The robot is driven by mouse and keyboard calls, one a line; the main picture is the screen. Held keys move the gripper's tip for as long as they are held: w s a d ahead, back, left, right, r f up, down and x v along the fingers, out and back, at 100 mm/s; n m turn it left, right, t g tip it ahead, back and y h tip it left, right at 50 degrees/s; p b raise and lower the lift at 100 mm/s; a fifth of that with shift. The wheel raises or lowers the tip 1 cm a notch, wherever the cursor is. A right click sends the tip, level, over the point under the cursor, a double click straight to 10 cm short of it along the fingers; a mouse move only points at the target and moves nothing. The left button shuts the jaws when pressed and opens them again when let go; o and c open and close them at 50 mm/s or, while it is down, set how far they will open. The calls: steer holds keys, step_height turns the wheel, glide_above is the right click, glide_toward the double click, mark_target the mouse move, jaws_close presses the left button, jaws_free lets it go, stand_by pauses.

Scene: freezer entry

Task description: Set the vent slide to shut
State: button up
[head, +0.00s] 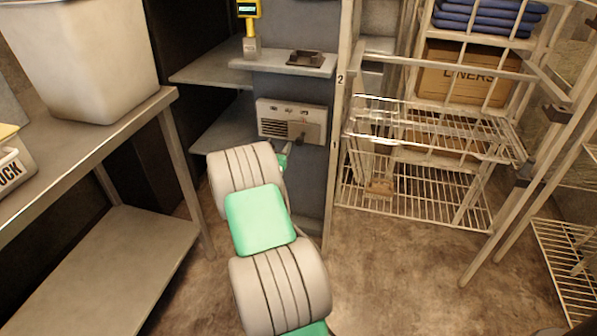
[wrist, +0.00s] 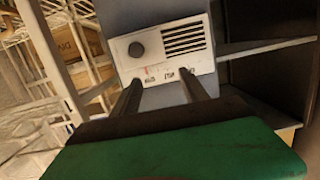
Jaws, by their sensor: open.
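A pale control unit (head: 291,121) is mounted on the grey column, and it also shows in the wrist view (wrist: 160,50). In the wrist view it has a round dark knob (wrist: 136,49) at left, a slatted vent (wrist: 184,38) at right and small dark marks along its lower edge. A small red mark shows near these. I cannot make out the vent slide or its setting. My gripper (wrist: 160,79) is open and empty, its two dark fingers apart and pointing at the unit's lower edge. Contact cannot be told. In the head view my arm hides most of the gripper.
A metal table (head: 95,140) with a white bin (head: 82,55) stands at left. A shelf (head: 285,64) above the unit holds a yellow device (head: 249,25) and a dark tray (head: 306,58). A wire rack (head: 430,130) with a cardboard box (head: 466,75) stands at right. The floor between is clear.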

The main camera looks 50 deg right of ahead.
steer(key=h+b, duration=0.2)
glide_toward(299, 142)
steer(key=d, duration=0.1)
steer(key=x, duration=0.8)
steer(key=shift+w+d+b, duration=0.15)
steer(key=shift+w+b, duration=0.1)
steer(key=shift+b, duration=0.1)
steer(key=shift+c, duration=0.4)
jaws_close()
